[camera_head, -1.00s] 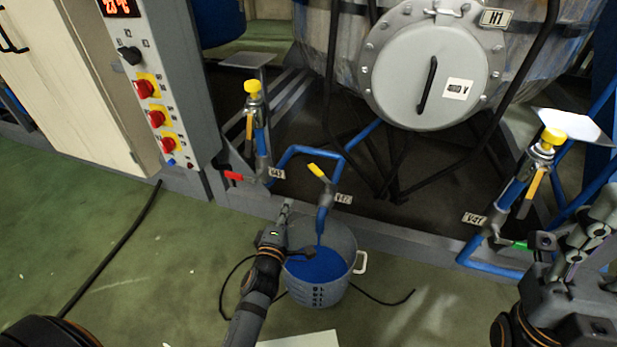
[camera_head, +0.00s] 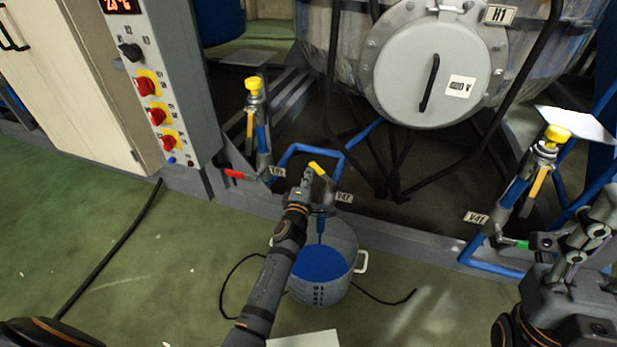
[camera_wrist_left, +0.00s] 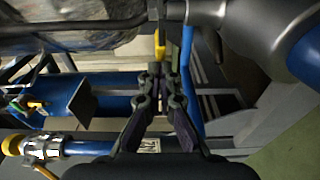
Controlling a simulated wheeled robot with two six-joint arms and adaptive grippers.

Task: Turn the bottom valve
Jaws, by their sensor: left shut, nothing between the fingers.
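The bottom valve, tagged V47, has a yellow handle (camera_head: 317,168) at the low centre of the pipework, above the bucket (camera_head: 345,240). My left gripper (camera_head: 307,178) is shut and empty, its tip just left of the yellow handle; I cannot tell whether they touch. In the left wrist view the gripper fingers (camera_wrist_left: 160,78) are together, and the yellow handle (camera_wrist_left: 160,46) shows just beyond the tips. The valve body is partly hidden behind my gripper. My right gripper (camera_head: 590,225) is at the right edge by the green-handled valve; its jaws are unclear.
The bucket holds blue liquid (camera_head: 322,262), with a thin blue stream above it. Yellow-capped valves stand left (camera_head: 253,88) and right (camera_head: 552,137). A red handle (camera_head: 234,174) sits low left. A control panel (camera_head: 150,80) stands at left. Black cables lie on the green floor.

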